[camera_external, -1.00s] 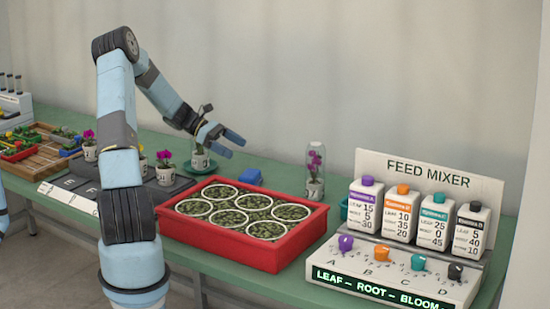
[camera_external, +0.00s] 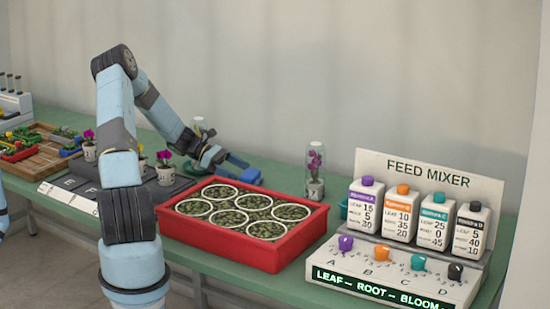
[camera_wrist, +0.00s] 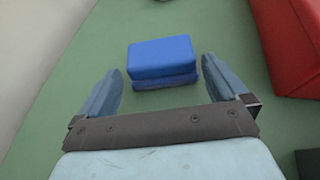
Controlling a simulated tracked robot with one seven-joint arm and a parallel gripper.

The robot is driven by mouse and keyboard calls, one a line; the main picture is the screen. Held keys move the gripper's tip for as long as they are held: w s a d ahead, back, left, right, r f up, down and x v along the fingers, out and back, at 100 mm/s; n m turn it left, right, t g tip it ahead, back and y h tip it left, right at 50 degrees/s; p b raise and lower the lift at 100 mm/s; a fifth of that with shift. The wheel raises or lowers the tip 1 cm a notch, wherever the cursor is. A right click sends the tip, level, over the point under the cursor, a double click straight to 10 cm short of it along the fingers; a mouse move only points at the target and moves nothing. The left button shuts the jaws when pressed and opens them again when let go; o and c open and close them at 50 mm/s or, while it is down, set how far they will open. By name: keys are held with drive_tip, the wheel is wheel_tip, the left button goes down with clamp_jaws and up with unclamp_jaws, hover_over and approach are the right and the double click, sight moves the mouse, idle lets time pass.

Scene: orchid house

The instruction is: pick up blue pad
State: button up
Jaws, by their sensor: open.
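The blue pad (camera_wrist: 162,52) lies on the green bench in the wrist view, with a second blue layer (camera_wrist: 165,80) showing along its near edge. It lies just ahead of and between my two fingers, with green bench visible on both sides. In the external view the pad (camera_external: 251,176) sits behind the red tray, partly hidden by my gripper. My gripper (camera_external: 234,163) is open and empty, low over the bench beside the pad. I see no contact between the fingers and the pad.
The red tray (camera_external: 258,252) with several round pots is close to the pad; it also shows at the right of the wrist view (camera_wrist: 290,40). A glass-covered orchid (camera_external: 315,172) stands to the right. Another covered plant (camera_external: 199,125) is behind my gripper. The feed mixer (camera_external: 395,270) is farther right.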

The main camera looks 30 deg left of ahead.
drive_tip(key=shift+w+d+f, duration=0.1)
drive_tip(key=shift+d+f, duration=0.15)
drive_tip(key=shift+d, duration=0.35)
drive_tip(key=c, duration=0.8)
drive_tip(key=shift+o, duration=0.2)
